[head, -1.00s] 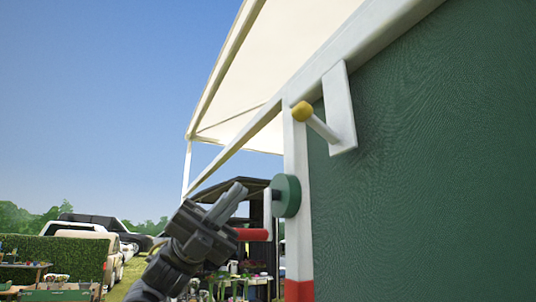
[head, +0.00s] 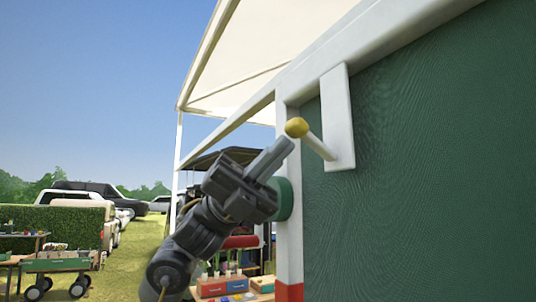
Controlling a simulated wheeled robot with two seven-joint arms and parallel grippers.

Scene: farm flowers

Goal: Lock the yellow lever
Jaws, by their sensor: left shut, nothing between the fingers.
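The yellow lever is a white rod with a round yellow knob (head: 297,128), standing out from a white plate (head: 338,118) on the green wall. The rod slopes up to the left from the plate to the knob. My left gripper (head: 284,146) is shut and empty, its fingertips pointing up and right, just below and left of the knob in the picture. I cannot tell whether they touch it. My right gripper is not in view.
A green round disc (head: 284,198) on the white post (head: 290,245) is partly hidden behind my left gripper. The green wall (head: 430,190) fills the right side. A cream awning (head: 265,50) hangs above. Carts, hedge and cars stand far left on grass.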

